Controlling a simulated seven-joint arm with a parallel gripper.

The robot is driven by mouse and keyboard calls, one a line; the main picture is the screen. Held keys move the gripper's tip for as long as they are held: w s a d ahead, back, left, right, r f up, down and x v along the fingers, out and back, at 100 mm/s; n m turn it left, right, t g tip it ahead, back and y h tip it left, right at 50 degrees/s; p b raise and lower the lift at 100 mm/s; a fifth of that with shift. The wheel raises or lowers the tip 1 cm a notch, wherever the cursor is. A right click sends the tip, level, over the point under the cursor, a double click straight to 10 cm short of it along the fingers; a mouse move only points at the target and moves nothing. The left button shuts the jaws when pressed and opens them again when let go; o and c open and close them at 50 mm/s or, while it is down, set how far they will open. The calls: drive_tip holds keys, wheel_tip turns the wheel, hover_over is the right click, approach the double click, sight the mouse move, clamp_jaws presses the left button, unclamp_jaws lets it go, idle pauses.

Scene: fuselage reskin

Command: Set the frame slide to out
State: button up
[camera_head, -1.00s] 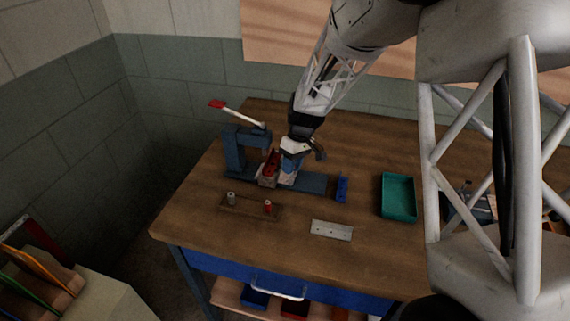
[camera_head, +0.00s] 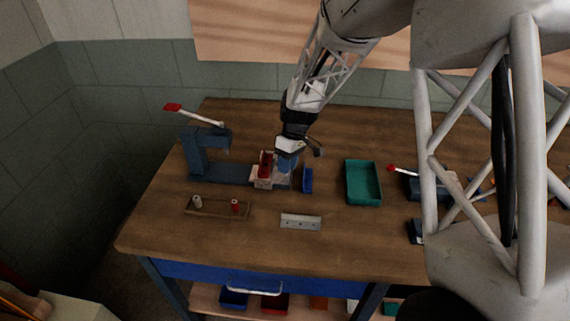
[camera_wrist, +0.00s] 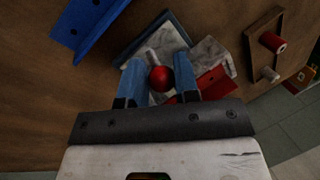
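The blue press (camera_head: 195,150) stands at the left back of the bench, with a red-tipped lever (camera_head: 190,113) above it. Its frame slide, a pale block with a red part (camera_head: 262,172), sits near the right end of the blue rail (camera_head: 222,173), clear of the press column. In the wrist view, the slide (camera_wrist: 207,55) carries a round red knob (camera_wrist: 160,78). The two blue fingers of my gripper (camera_wrist: 158,70) are on either side of the knob and look closed on it. In the head view, my gripper (camera_head: 287,162) partly hides the slide's right side.
A blue block (camera_head: 307,180) stands just right of the rail end. A teal tray (camera_head: 348,186) is farther right. A wooden holder (camera_head: 217,210) with a red and a pale peg and a drilled metal plate (camera_head: 301,221) lie in front. Another red-handled device (camera_head: 433,185) is partly behind my arm.

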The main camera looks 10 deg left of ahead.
drive_tip(key=o, duration=0.4)
drive_tip(key=shift+v, duration=3.9)
drive_tip(key=shift+d, duration=0.1)
